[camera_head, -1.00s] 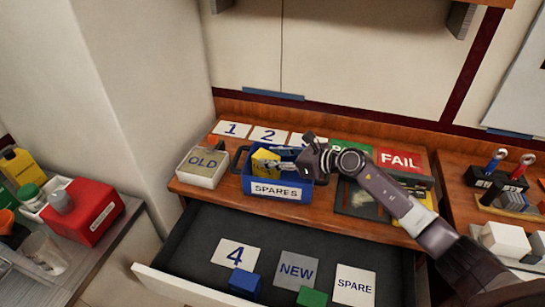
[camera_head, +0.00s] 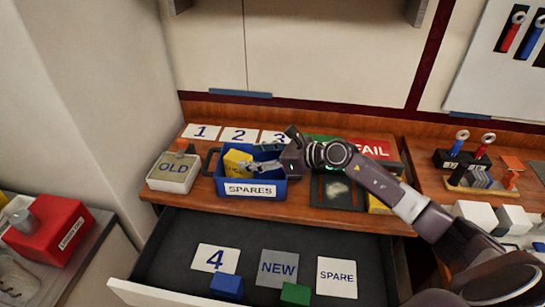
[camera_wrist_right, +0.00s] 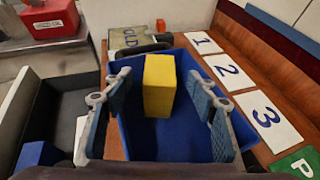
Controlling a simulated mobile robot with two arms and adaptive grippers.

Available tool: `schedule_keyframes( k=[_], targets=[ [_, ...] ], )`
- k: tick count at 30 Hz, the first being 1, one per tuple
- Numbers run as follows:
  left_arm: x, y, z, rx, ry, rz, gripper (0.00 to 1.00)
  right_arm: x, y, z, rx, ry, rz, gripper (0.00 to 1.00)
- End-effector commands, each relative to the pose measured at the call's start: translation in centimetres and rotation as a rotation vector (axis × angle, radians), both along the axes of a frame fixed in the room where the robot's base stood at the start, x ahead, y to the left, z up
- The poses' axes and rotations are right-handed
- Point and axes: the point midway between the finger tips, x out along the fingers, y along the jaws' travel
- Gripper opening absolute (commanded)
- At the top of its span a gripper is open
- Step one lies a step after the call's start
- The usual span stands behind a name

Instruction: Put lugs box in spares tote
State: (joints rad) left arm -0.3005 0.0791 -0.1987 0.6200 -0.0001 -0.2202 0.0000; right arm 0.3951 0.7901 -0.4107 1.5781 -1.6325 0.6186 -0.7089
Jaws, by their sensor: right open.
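The yellow lugs box (camera_head: 236,160) stands inside the blue spares tote (camera_head: 262,190), whose front label reads SPARES. In the right wrist view the box (camera_wrist_right: 159,85) stands upright near the far wall of the tote (camera_wrist_right: 160,146), with bare blue floor in front of it. My right gripper (camera_head: 262,168) reaches into the tote from the right. Its fingers are open, one on each side of the box, with gaps visible in the wrist view. The fingers partly hide the box in the head view. My left gripper is not in view.
A white OLD bin (camera_head: 173,174) stands left of the tote. Number cards such as the 2 card (camera_head: 239,134) lie behind it. An open drawer (camera_head: 190,230) below holds cards, a blue block (camera_head: 227,286) and a green block (camera_head: 295,294). A red box (camera_head: 55,232) is far left.

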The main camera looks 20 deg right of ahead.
Motion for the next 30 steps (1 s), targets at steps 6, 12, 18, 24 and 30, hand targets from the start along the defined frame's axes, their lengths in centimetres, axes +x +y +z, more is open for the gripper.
schedule_keyframes(
  k=[6, 12, 18, 24, 30],
  targets=[
    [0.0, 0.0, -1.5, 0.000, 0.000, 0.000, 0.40, -3.3, -2.8, 1.2, -0.007, 0.001, 0.000, 0.53],
    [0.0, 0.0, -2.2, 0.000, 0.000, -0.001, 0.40, -5.1, -4.2, 2.4, -0.004, 0.002, -0.001, 0.53],
    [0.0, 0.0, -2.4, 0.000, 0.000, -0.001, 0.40, -5.8, -4.7, 3.0, -0.001, 0.001, 0.000, 0.53],
    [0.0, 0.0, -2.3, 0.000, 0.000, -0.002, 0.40, -5.8, -4.7, 3.1, 0.000, 0.000, 0.001, 0.53],
    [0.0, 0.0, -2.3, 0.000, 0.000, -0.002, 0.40, -5.8, -4.7, 3.1, 0.000, 0.000, 0.000, 0.53]
  ],
)
